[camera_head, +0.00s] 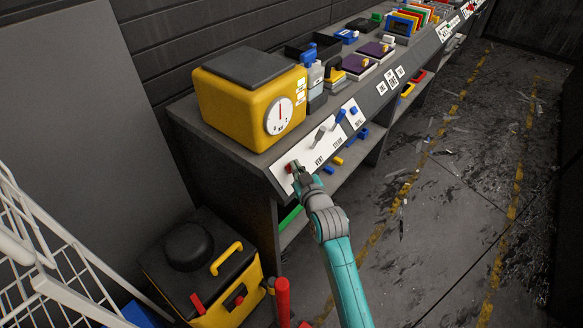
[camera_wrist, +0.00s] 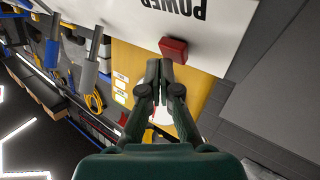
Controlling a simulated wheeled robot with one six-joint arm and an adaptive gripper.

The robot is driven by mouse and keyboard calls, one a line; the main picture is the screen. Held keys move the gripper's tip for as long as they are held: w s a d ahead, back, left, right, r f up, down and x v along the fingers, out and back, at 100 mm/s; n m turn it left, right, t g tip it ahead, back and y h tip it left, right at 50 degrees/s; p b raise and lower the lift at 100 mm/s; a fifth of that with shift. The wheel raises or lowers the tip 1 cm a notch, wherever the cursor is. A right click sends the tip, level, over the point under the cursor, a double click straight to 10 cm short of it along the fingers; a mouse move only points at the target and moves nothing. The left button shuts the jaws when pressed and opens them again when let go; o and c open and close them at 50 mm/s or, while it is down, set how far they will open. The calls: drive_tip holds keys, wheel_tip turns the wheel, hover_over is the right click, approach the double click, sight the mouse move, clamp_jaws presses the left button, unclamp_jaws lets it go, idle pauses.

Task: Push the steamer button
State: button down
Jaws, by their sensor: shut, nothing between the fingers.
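A red button (camera_wrist: 173,48) sits on a white panel (camera_wrist: 215,25) by the word POWER, upside down in the wrist view. In the head view the red button (camera_head: 289,168) is at the near left end of the sloped white panel (camera_head: 306,153), below the yellow machine (camera_head: 240,105) with a round dial (camera_head: 279,115). My gripper (camera_head: 297,166) is at this button and partly covers the panel there. In the wrist view my gripper (camera_wrist: 165,66) is shut and empty, its fingertips close to the button's edge. I cannot tell whether they touch it.
A grey lever (camera_head: 320,136), a blue lever (camera_head: 341,116) and a small blue button (camera_head: 354,110) stand farther along the panel. A yellow and black box (camera_head: 200,270) and white wire rack (camera_head: 50,250) are at lower left.

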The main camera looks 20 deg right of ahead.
drive_tip(key=shift+s+d+r, duration=0.4)
drive_tip(key=shift+s+r, duration=0.15)
drive_tip(key=shift+r, duration=0.1)
drive_tip(key=shift+s+d+r, duration=0.35)
drive_tip(key=shift+s+r, duration=0.15)
drive_tip(key=shift+r, duration=0.2)
drive_tip(key=shift+s+d+r, duration=0.4)
drive_tip(key=shift+s+r, duration=0.15)
drive_tip(key=shift+r, duration=0.1)
drive_tip(key=s+f+m, duration=0.1)
drive_tip(key=s+f, duration=0.5)
drive_tip(key=s, duration=0.7)
drive_tip(key=s+f+m, duration=0.1)
drive_tip(key=s+f, duration=0.5)
drive_tip(key=s, duration=0.8)
drive_tip(key=s+r, duration=0.3)
drive_tip(key=s, duration=0.9)
drive_tip(key=s+a+r+m+g, duration=0.1)
drive_tip(key=s+r, duration=0.2)
drive_tip(key=s, duration=0.9)
drive_tip(key=shift+s+r+h, duration=0.2)
drive_tip(key=shift+r+h, duration=0.05)
drive_tip(key=shift+h, duration=0.15)
